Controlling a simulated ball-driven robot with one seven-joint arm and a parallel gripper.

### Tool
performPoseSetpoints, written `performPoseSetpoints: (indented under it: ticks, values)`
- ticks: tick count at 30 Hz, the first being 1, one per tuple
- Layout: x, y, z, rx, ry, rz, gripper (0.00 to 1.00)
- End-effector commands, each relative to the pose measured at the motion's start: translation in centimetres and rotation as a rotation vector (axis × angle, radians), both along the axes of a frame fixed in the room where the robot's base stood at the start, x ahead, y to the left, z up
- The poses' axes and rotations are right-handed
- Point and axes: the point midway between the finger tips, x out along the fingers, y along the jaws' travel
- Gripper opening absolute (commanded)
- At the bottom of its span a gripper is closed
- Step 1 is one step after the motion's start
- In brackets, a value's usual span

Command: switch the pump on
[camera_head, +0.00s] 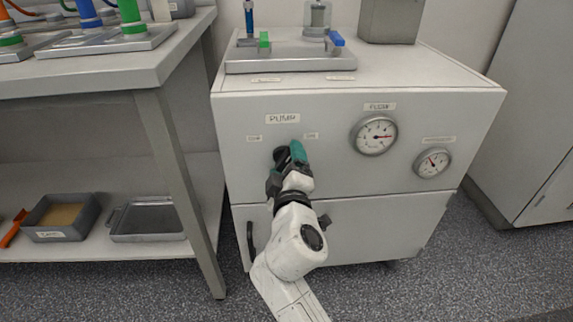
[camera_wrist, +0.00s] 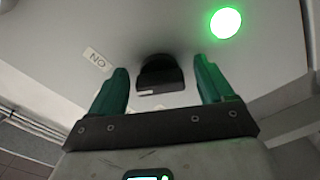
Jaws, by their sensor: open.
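The pump cabinet (camera_head: 235,170) has a front panel with a label reading PUMP (camera_head: 283,118) and two smaller labels below it. In the wrist view a black knob (camera_wrist: 160,75) stands out from the panel, with a pale mark on its edge. An ON label (camera_wrist: 95,59), upside down, is to its left, and a green lamp (camera_wrist: 226,23) glows to its upper right. My gripper (camera_head: 289,153) is at the panel, open, its green fingers on either side of the knob in the wrist view (camera_wrist: 162,66). Whether they touch it cannot be told. The gripper hides the knob and lamp in the head view.
Two round gauges, a larger one (camera_head: 374,135) and a smaller one (camera_head: 432,162), are on the panel's right. Valves with green (camera_head: 264,40) and blue (camera_head: 336,39) handles stand on top. A bench (camera_head: 90,75) with a shelf of trays is at left.

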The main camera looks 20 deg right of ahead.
Motion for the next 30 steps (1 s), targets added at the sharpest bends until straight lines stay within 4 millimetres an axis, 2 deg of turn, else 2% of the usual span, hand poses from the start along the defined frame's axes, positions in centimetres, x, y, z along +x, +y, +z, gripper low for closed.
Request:
performPoseSetpoints:
  ticks: [5,8,21,25,30]
  values:
    - [-0.2,0.1,0.1,-0.002,-0.001,0.001,0.81]
    - [-1.1,0.5,0.1,-0.002,0.0,0.002,0.81]
    - [-8.6,2.8,0.0,-0.001,0.002,0.001,0.81]
    - [-9.8,3.2,0.0,-0.001,0.001,0.002,0.81]
    - [-10.3,3.3,0.0,0.0,-0.001,-0.001,0.81]
